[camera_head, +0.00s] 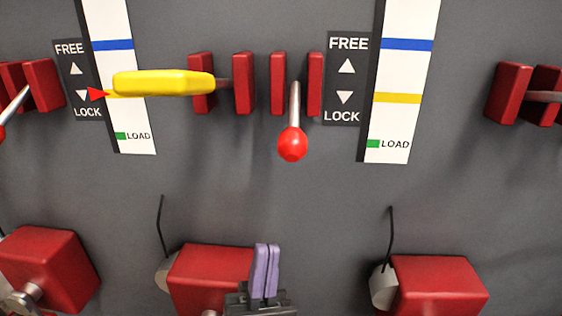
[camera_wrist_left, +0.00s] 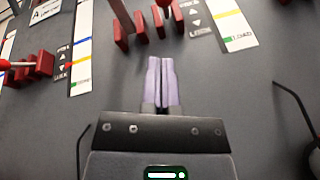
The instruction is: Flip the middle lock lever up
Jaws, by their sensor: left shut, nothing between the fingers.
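The middle lock lever is a silver rod with a red ball (camera_head: 292,145). It hangs down between two red brackets (camera_head: 278,84), beside a FREE/LOCK label (camera_head: 346,78), with its ball below the LOCK word. My left gripper (camera_head: 266,254) has two purple fingers pressed together, pointing up and empty. It is below and slightly left of the ball, apart from it in the picture. In the left wrist view the same fingers (camera_wrist_left: 162,82) point toward the red brackets (camera_wrist_left: 158,22); the ball is not clear there. My right gripper is not in view.
A yellow handle (camera_head: 163,83) sticks out left of the lever, by a red pointer (camera_head: 98,93). Striped scales (camera_head: 404,60) flank the area. Red blocks (camera_head: 440,287) with thin dark rods line the bottom. The grey panel between ball and gripper is clear.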

